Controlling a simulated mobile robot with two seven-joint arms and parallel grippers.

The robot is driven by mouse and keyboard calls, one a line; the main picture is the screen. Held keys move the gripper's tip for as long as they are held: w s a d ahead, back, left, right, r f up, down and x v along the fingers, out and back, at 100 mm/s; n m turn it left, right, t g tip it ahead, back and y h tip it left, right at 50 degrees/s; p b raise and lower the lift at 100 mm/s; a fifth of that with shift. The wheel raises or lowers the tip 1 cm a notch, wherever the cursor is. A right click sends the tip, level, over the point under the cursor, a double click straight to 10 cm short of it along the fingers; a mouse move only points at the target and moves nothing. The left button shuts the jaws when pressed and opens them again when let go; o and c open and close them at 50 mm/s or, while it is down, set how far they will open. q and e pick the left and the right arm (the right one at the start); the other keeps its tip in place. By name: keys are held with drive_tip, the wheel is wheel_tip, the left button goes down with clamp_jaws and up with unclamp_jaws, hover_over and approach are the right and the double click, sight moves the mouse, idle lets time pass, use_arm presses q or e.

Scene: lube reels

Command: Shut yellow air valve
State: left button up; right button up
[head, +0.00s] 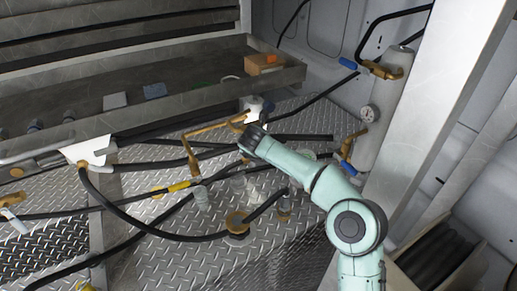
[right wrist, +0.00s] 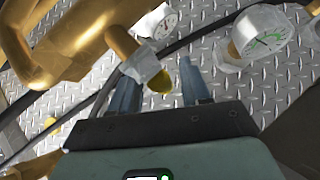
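My right gripper (right wrist: 158,73) is open in the right wrist view, with its two dark fingers apart. A small yellow part (right wrist: 160,82), perhaps the yellow valve's handle, shows between the fingers below a pale fitting on a brass pipe. I cannot tell whether a finger touches it. In the head view my right arm reaches left over the diamond-plate floor, and its wrist hides the fingers. A yellow piece (head: 179,186) lies along a black hose left of the arm; I cannot tell whether it is the same part. My left gripper is not in view.
A brass pipe (right wrist: 85,40) is close at upper left in the wrist view, and a gauge (right wrist: 262,36) is at right. In the head view, a grey shelf (head: 190,103) is behind, a blue-handled valve (head: 347,166) at right, and black hoses cross the floor.

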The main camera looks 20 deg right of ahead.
drive_tip(key=b+v, duration=0.1)
drive_tip(key=v, duration=1.2)
drive_tip(key=shift+r, duration=0.15)
drive_tip(key=shift+a, duration=0.1)
